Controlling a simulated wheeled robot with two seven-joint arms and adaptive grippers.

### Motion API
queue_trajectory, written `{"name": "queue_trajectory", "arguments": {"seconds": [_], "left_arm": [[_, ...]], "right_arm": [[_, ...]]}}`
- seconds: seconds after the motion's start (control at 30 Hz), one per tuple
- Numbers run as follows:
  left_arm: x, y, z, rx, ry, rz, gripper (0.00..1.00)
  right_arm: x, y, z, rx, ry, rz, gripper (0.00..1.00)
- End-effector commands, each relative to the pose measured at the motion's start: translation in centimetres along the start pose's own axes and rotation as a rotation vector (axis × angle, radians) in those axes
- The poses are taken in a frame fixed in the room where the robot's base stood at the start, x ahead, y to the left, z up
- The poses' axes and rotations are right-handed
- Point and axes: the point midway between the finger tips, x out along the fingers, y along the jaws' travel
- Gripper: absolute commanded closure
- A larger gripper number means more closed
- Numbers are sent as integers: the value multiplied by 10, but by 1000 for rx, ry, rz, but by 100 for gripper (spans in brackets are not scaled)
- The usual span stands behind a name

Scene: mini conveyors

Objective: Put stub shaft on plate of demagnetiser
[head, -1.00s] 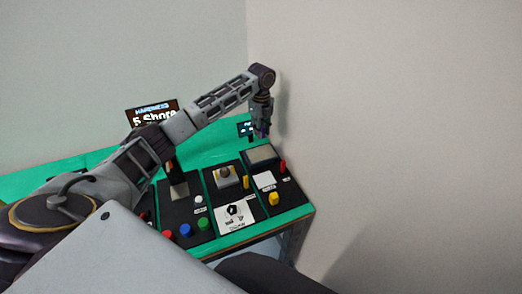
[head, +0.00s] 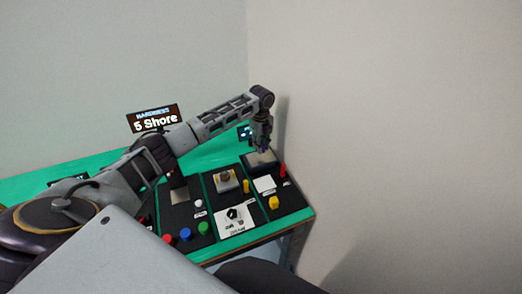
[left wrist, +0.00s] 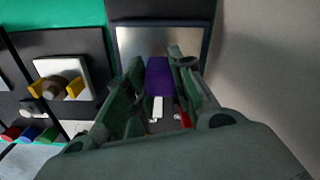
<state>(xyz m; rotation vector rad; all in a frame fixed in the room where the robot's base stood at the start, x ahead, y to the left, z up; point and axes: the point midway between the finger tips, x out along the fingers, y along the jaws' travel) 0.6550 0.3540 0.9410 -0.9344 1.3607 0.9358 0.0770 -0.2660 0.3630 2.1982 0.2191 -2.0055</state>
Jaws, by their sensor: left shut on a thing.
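The stub shaft is a purple piece (left wrist: 159,76) between the fingers of my left gripper (head: 263,147). The left gripper is shut on it and points downward at the far right of the bench. The demagnetiser's plate (head: 255,161) is a grey metal square just below the gripper. In the left wrist view the plate (left wrist: 135,40) lies beyond the purple piece, which overlaps its near edge in the picture. I cannot tell whether the shaft touches the plate. My right gripper is not in view.
A red lever (head: 283,171) and a yellow knob (head: 273,202) stand near the plate. A small screen (head: 245,133) is behind it. A panel with a grey fixture (head: 226,180) and a black dial lies to the left. A wall closes the right side.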

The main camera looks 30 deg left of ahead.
Motion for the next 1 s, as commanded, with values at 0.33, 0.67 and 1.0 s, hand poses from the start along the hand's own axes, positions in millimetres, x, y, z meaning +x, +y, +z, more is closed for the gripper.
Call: {"name": "queue_trajectory", "arguments": {"seconds": [0.33, 0.67, 1.0], "left_arm": [[32, 0, 0, 0, 0, 1, 100], [33, 0, 0, 0, 0, 0, 100], [34, 0, 0, 0, 0, 0, 55]], "right_arm": [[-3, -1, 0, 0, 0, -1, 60], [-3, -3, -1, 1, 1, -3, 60], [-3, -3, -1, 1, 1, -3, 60]]}}
